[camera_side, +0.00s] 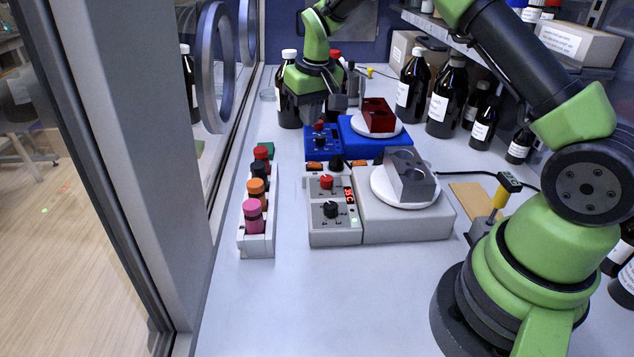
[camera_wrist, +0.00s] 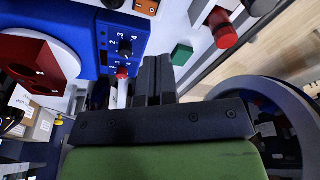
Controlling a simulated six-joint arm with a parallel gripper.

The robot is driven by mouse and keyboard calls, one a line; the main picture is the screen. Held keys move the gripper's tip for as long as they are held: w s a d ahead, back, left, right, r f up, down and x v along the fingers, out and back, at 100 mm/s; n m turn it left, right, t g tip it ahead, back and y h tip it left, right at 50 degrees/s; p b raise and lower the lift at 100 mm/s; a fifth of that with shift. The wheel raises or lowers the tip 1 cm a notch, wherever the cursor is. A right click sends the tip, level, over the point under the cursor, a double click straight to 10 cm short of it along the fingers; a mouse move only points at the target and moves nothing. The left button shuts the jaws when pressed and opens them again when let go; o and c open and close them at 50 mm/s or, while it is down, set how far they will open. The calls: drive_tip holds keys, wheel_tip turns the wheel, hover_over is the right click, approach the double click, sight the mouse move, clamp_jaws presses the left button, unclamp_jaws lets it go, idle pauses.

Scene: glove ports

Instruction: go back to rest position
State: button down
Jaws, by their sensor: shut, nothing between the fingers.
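My gripper (camera_side: 314,118) hangs pointing down at the far end of the bench, over or just behind the control panel of the blue stirrer (camera_side: 352,141). In the wrist view my gripper (camera_wrist: 156,62) shows two dark fingers pressed together with nothing between them. A red knob (camera_wrist: 122,73) and a black dial (camera_wrist: 125,47) on the blue panel show close to the fingers. The exact gap between fingertips and panel is unclear. My arm reaches from the right foreground over the back of the bench.
A grey hotplate (camera_side: 400,228) holds a grey block (camera_side: 409,176). A red block (camera_side: 378,115) sits on the blue unit. A vial rack (camera_side: 257,243) stands left, dark bottles (camera_side: 411,85) right and behind. The front bench is clear; a glove port (camera_side: 214,65) is left.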

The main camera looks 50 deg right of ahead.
drive_tip(key=s+a+r+t, duration=0.1)
drive_tip(key=s+a+r, duration=0.2)
drive_tip(key=s+r, duration=0.35)
drive_tip(key=s+a+r+t, duration=0.2)
drive_tip(key=s+a+r, duration=0.15)
drive_tip(key=r, duration=0.55)
drive_tip(key=s+a+t+y, duration=0.1)
drive_tip(key=s, duration=0.8)
drive_tip(key=s+a+m+t+y, duration=0.1)
drive_tip(key=s+a, duration=0.1)
drive_tip(key=s, duration=0.6)
drive_tip(key=shift+s+a+r, duration=0.3)
drive_tip(key=shift+s+r, duration=0.05)
drive_tip(key=shift+r, duration=0.05)
